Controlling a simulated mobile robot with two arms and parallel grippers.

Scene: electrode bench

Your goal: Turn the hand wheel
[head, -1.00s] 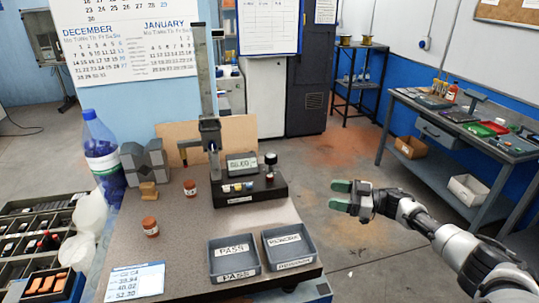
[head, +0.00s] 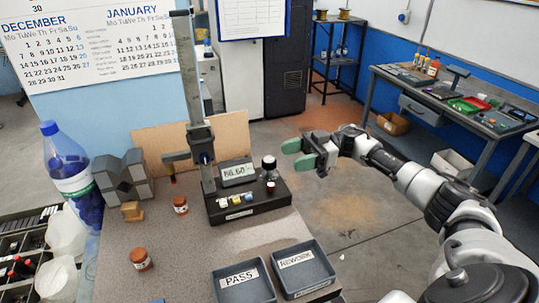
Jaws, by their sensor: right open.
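A measuring stand (head: 247,203) with a tall column and a lit digital display (head: 237,171) stands on the grey bench. A dark round knob (head: 269,162) sits upright at the right end of its base; it looks like the hand wheel. My right gripper (head: 298,154) comes in from the right with green finger pads. It is open and empty, a little right of the knob, with a small gap between them in the picture. I cannot tell its exact height. My left gripper is not in view.
Two grey trays, PASS (head: 243,283) and REWORK (head: 302,269), lie at the bench's front. Small brown jars (head: 140,259), a dark block (head: 124,178) and a blue bottle (head: 72,175) stand left. The bench middle is clear. A side table (head: 440,100) stands behind right.

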